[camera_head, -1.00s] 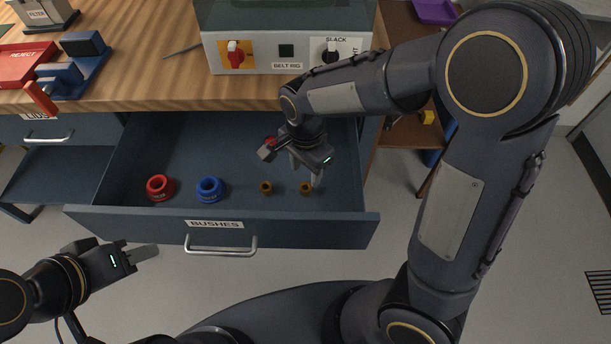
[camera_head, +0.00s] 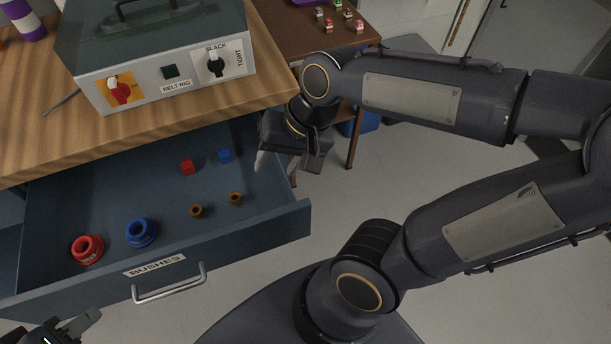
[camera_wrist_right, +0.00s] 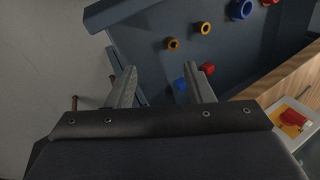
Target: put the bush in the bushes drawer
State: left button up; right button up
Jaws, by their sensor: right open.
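The bushes drawer (camera_head: 240,233) is pulled out under the workbench, its front labelled BUSHES. Two small brown bushes, one on the left (camera_head: 196,211) and one on the right (camera_head: 235,198), stand apart on its floor. They also show in the right wrist view, one (camera_wrist_right: 173,43) beside the other (camera_wrist_right: 205,29). My right gripper (camera_head: 278,168) is open and empty at the drawer's right side wall. In the wrist view its fingers (camera_wrist_right: 163,87) are spread, with nothing between them. My left gripper (camera_head: 84,321) shows only partly at the bottom left; its jaw opening is unclear.
The drawer also holds a red ring (camera_head: 87,249), a blue ring (camera_head: 141,232), a small red block (camera_head: 187,167) and a small blue block (camera_head: 225,155). The belt rig box (camera_head: 165,75) stands on the bench above. A brown side table (camera_head: 290,40) with small items stands behind right.

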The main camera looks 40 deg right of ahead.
jog(key=s+n+t, duration=0.1)
jog(key=s, duration=0.1)
jog(key=s+d+n+t, duration=0.1)
jog(key=s+n, duration=0.1)
jog(key=s+n+t, duration=0.1)
jog(key=s, duration=0.1)
jog(key=shift+s+d, duration=0.1)
jog(key=shift+d, duration=0.15)
notch_tip(320, 180, up, 9)
jog(key=p, duration=0.9)
